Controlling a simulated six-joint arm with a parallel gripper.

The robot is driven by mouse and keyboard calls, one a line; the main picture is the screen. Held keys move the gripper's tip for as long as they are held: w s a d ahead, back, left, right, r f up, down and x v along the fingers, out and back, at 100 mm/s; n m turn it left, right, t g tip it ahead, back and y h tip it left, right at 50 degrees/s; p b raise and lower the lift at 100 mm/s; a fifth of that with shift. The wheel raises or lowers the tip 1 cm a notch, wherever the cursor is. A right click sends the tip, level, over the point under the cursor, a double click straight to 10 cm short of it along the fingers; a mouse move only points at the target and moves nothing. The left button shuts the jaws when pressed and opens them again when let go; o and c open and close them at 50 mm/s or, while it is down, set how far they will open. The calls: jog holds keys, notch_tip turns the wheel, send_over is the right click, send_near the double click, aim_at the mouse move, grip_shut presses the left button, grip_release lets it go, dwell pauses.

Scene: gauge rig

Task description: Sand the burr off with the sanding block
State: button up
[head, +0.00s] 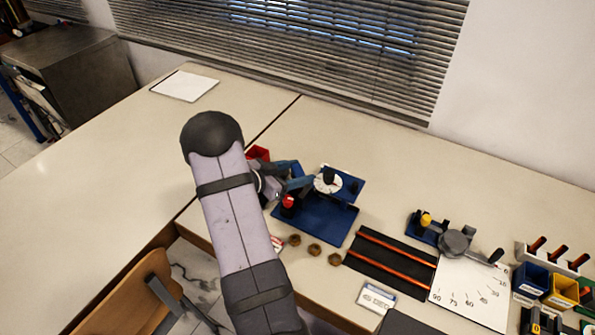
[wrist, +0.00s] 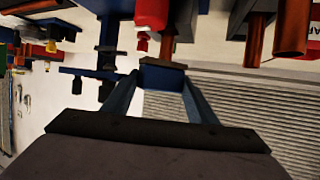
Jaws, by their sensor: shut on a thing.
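My gripper (head: 300,184) is beside the blue rig (head: 322,222) on the bench, partly hidden behind my own arm. In the wrist view my gripper (wrist: 162,92) has its two blue fingers closed on a small blue block with a brownish edge (wrist: 162,65), which looks like the sanding block. The rig carries a white round dial (head: 322,187) and a red-topped part (head: 288,201). I cannot make out the burr, or whether the block touches anything.
Several brass-coloured nuts (head: 314,250) lie in front of the rig. To the right are a black mat (head: 375,262) with red rods, an angle-marked board (head: 468,297) and small bins (head: 563,292). The left bench is mostly clear, with a white sheet (head: 185,86).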

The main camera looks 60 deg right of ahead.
jog(key=shift+s+f+g, duration=0.3)
jog(key=shift+s, duration=0.15)
jog(key=shift+w+d+r, duration=0.1)
jog(key=shift+w+d, duration=0.1)
jog(key=shift+w, duration=0.15)
jog(key=shift+w+d, duration=0.3)
jog(key=shift+d, duration=0.1)
jog(key=shift+w+d, duration=0.1)
jog(key=shift+w, duration=0.2)
jog(key=shift+s+p, duration=0.1)
jog(key=shift+p, duration=0.2)
jog(key=shift+s+a, duration=0.5)
jog(key=shift+a, duration=0.1)
jog(key=shift+f, duration=0.2)
jog(key=shift+r+p, duration=0.1)
jog(key=shift+p, duration=0.25)
